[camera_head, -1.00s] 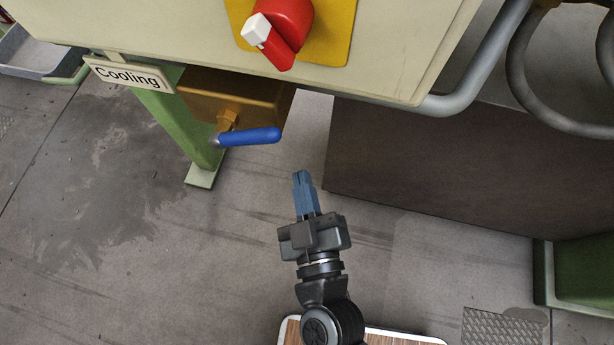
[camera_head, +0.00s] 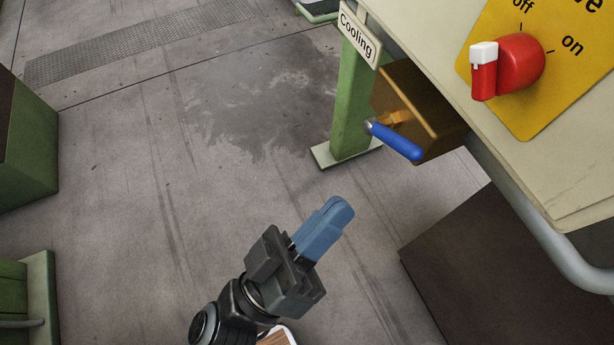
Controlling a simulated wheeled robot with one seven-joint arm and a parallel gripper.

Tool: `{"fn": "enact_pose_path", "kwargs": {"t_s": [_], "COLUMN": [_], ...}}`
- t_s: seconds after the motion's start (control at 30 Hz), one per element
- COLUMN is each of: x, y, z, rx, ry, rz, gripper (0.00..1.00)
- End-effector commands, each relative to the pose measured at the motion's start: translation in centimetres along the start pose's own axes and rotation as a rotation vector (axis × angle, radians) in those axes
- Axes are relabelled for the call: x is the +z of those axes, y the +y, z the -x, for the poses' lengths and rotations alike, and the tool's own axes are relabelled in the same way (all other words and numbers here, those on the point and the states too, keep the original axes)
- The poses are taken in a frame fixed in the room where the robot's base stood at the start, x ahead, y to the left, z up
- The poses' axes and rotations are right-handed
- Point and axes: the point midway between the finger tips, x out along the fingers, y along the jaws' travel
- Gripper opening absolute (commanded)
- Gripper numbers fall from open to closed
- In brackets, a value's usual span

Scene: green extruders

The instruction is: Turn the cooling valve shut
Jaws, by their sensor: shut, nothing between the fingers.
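The cooling valve has a blue lever handle (camera_head: 398,141) on a brass fitting (camera_head: 396,118), which comes out of a brown box (camera_head: 425,105) under the cream cabinet. The handle slants down to the right in the picture. A white "Cooling" sign (camera_head: 356,38) hangs at the cabinet's corner, above a green leg (camera_head: 353,105). My gripper (camera_head: 340,210) has blue fingers, shut and empty. It is below and left of the handle in the picture, apart from it, pointing up and right.
A red rotary switch (camera_head: 508,66) on a yellow plate (camera_head: 545,100) with "off" and "on" marks is on the cabinet top (camera_head: 570,160). A grey pipe (camera_head: 545,225) runs along its edge. A dark panel (camera_head: 480,275) stands lower right. Open floor (camera_head: 200,200) lies left.

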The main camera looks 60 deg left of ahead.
Motion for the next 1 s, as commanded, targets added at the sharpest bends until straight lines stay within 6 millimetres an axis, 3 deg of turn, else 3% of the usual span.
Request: {"fn": "enact_pose_path", "kwargs": {"t_s": [0.2,0.4,1.0], "x": [-0.1,0.0,-0.1], "y": [0.2,0.1,0.1], "z": [-4.4,-6.7,-7.5], "rx": [0.003,0.001,-0.004], "ry": [0.003,0.0,-0.001], "rz": [0.001,0.0,0.004], "gripper": [0.0,0.0,0.0]}}
